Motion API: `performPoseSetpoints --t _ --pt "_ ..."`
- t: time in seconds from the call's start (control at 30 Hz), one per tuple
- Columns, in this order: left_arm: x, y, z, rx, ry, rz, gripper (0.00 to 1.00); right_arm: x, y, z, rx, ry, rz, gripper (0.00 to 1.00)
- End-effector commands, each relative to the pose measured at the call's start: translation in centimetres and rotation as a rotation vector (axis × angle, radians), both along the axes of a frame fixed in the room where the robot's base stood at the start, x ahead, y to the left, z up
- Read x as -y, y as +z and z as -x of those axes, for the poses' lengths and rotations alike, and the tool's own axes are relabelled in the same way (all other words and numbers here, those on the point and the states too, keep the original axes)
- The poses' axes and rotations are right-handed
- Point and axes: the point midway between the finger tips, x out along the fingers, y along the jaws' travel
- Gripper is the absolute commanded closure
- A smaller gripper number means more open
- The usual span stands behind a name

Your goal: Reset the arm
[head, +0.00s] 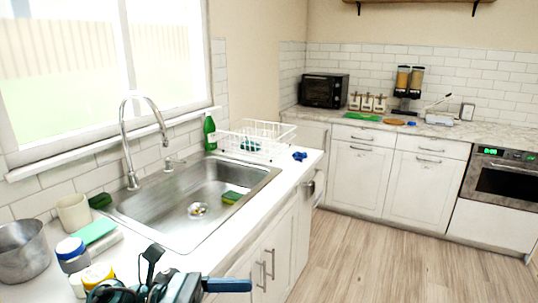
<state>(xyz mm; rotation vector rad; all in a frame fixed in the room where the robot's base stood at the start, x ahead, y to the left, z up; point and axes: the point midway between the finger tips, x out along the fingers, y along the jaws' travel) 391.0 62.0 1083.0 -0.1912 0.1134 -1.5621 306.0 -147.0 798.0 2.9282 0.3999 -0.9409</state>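What my grippers hold, if anything, is not shown.
A steel sink (150,210) with a tall faucet (130,150) is set in the left counter. A metal pot (22,252), a green bottle (210,132) and a white dish rack (255,140) stand around it. The wooden floor (375,255) at right is clear.

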Motion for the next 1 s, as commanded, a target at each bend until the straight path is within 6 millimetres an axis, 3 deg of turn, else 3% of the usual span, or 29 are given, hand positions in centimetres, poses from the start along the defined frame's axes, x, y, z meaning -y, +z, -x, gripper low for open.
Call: performPoseSetpoints --t 0.07,0.17,0.27,0.3,0.37,0.5,0.6,0.63,0.8,1.0 --pt "0.5 -0.1 -0.9 -0.372 0.137 0.246 0.25 0.0 0.0 0.1 -0.002 0.0 0.001 0.25" --pt "-1.0 -2.2 -2.8 -0.855 0.299 0.544 0.25 0.0 -0.1 0.2 -0.005 0.001 0.001 0.25" --pt "-3.7 -7.2 -3.7 -1.353 0.454 0.851 0.25 0.1 -0.3 0.5 -0.01 0.003 0.005 0.25" --pt "-4.8 -10.0 -3.5 -1.553 0.515 0.98 0.25 0.2 -0.3 0.6 -0.012 0.005 0.006 0.25" --pt "-6.3 -14.2 -2.3 -1.822 0.601 1.164 0.25 0.2 -0.4 0.7 -0.014 0.006 0.008 0.25" --pt "-8.2 -22.2 2.2 -2.271 0.758 1.514 0.25 0.3 -0.5 0.9 -0.017 0.009 0.011 0.25" --pt "-8.6 -25.8 5.5 -2.47 0.839 1.7 0.25 0.3 -0.5 0.9 -0.018 0.01 0.012 0.25" --pt "-8.7 -26.6 6.3 2.459 -0.839 -1.706 0.25 0.3 -0.5 0.9 -0.017 0.01 0.012 0.25" --pt "-8.7 -28.7 8.9 2.291 -0.796 -1.633 0.25 0.3 -0.5 0.8 -0.017 0.009 0.013 0.25" --pt "-8.7 -28.8 9.0 2.288 -0.795 -1.631 0.25 0.3 -0.5 0.8 -0.017 0.009 0.013 0.25"
